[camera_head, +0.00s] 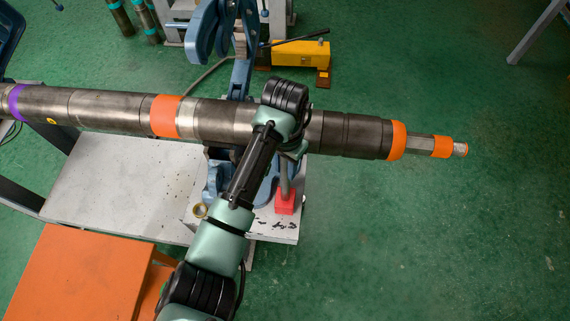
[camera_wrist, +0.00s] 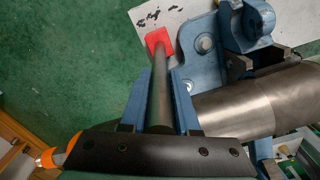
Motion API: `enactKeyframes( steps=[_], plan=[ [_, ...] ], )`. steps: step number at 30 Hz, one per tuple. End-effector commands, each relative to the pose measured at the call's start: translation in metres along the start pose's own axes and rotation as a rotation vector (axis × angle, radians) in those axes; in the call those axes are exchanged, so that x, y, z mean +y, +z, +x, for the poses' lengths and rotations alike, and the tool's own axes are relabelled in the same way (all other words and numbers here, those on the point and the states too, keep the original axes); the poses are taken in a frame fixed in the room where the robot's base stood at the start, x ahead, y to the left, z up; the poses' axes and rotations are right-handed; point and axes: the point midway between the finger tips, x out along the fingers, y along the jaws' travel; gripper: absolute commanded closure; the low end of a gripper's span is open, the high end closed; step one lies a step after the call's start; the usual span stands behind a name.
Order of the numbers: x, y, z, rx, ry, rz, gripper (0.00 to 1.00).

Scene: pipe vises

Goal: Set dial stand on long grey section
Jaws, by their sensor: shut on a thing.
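The dial stand, a red block (camera_head: 285,201) with a grey rod, is just in front of the pipe, over the right end of the pale bench top. In the wrist view the grey rod (camera_wrist: 161,92) runs between the blue fingers of my gripper (camera_wrist: 160,86), with the red block (camera_wrist: 158,40) beyond the tips. My gripper is shut on the rod. I cannot tell whether the block touches the bench. The long grey pipe (camera_head: 105,108) lies across the head view, with purple and orange bands; my arm hides part of it. It also shows beside the gripper in the wrist view (camera_wrist: 236,108).
A blue vise (camera_head: 238,78) stands around the pipe's middle. The pale bench top (camera_head: 120,185) lies below the pipe, and an orange surface (camera_head: 75,275) is front left.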

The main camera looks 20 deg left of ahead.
Motion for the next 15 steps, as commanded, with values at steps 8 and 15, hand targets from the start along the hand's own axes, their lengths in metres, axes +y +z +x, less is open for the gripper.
enactKeyframes(
  steps=[8,15],
  plan=[
    [-0.0013,-0.0014,-0.0007,0.005,-0.003,0.000,1.00],
    [-0.0013,-0.0014,0.0017,0.005,-0.003,0.000,1.00]
  ],
)
